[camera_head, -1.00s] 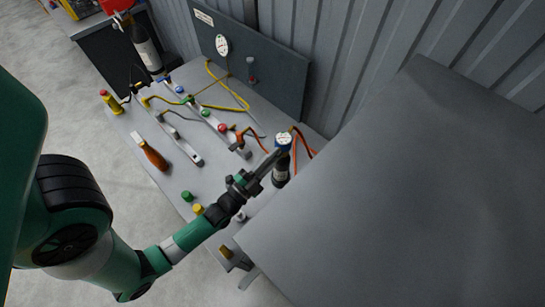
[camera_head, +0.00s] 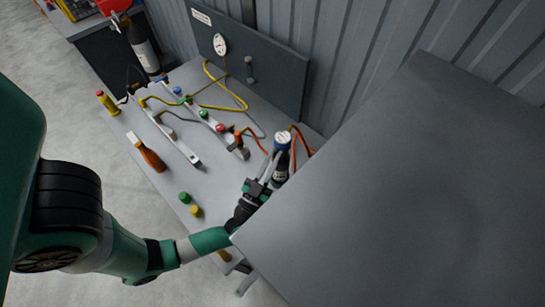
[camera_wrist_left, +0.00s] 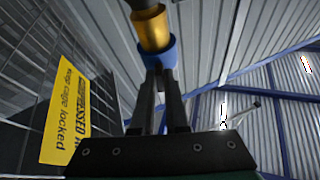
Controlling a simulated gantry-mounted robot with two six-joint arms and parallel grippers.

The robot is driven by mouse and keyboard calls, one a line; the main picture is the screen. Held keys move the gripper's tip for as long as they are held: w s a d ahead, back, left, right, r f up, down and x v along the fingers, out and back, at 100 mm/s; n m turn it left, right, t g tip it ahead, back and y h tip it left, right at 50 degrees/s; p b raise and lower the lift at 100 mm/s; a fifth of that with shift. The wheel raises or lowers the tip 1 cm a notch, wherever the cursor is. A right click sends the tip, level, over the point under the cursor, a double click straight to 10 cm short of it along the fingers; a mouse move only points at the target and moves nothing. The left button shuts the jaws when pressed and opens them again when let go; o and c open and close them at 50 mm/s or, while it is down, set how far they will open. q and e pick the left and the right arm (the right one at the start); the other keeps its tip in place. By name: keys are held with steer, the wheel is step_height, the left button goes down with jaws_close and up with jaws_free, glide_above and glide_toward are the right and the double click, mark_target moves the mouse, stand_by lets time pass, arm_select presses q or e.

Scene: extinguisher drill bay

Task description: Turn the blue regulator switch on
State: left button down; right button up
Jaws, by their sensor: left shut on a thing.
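The blue regulator switch (camera_head: 282,144) sits on top of a dark bottle (camera_head: 281,172) at the right of the bench. In the left wrist view the blue switch (camera_wrist_left: 158,50) is a ring below a brass part (camera_wrist_left: 150,28). My left gripper (camera_head: 275,158) reaches it from the lower left; its fingertips (camera_wrist_left: 158,70) are shut on the blue ring. The exact finger contact is partly hidden in the head view. My right gripper is not in view.
The grey bench (camera_head: 215,180) carries rails with coloured knobs, hoses (camera_head: 228,103) and an orange-brown bottle (camera_head: 152,158). A large grey panel (camera_head: 400,190) covers the right side. A grey backboard (camera_head: 255,75) with a gauge stands behind.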

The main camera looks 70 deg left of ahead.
arm_select(q)
steer(key=shift+n+g+y, duration=0.4)
steer(key=shift+n+y, duration=0.1)
steer(key=shift+n, duration=0.7)
steer(key=c, duration=0.9)
jaws_free()
steer(key=shift+b+v, duration=0.6)
steer(key=shift+v, duration=5.2)
